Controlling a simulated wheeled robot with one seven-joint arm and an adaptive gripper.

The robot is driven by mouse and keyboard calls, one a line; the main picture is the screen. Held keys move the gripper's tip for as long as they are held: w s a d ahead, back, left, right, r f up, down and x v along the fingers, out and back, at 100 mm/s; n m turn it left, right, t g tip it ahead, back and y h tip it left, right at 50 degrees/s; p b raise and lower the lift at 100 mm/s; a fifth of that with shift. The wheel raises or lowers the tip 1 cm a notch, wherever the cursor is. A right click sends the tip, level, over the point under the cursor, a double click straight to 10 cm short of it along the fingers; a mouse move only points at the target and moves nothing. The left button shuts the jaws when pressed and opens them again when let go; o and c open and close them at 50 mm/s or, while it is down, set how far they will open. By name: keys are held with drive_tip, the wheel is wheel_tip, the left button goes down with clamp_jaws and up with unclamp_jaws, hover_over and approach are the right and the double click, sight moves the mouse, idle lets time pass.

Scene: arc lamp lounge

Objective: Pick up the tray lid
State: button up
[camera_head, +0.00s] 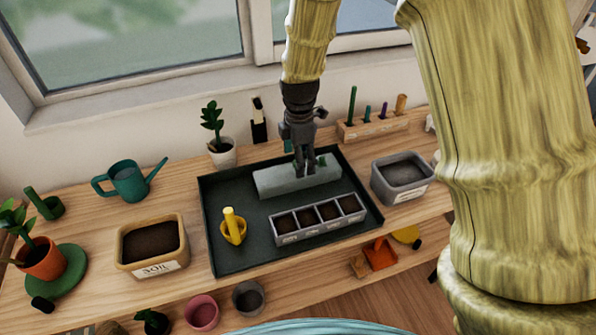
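The tray lid (275,182), a long pale grey-green block shape, sits in the back part of the dark tray (232,258). It lies behind a grey seed tray (318,219) with several soil-filled cells. My gripper (305,172) points down at the lid, right of its middle, and its fingertips overlap the lid in the picture. I cannot tell whether the fingers touch or grip it. The fingers hide a part of the lid.
A soil box (150,246) and teal watering can (128,182) are to the left, a grey bin (402,177) to the right. A potted plant (220,150) and wooden tool rack (372,127) stand behind.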

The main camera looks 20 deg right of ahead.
drive_tip(key=w+f, duration=0.2)
drive_tip(key=shift+f, duration=0.4)
drive_tip(key=shift+s+f+p, duration=0.25)
drive_tip(key=shift+s+p, duration=0.1)
drive_tip(key=shift+s, duration=0.25)
drive_tip(key=f, duration=0.3)
drive_tip(key=shift+w+f+p, duration=0.15)
drive_tip(key=shift+w+p, duration=0.15)
drive_tip(key=shift+w, duration=0.1)
drive_tip(key=shift+s+a+f, duration=0.1)
drive_tip(key=shift+s+f, duration=0.1)
drive_tip(key=shift+f, duration=0.15)
drive_tip(key=shift+w+f, duration=0.1)
drive_tip(key=c, duration=0.8)
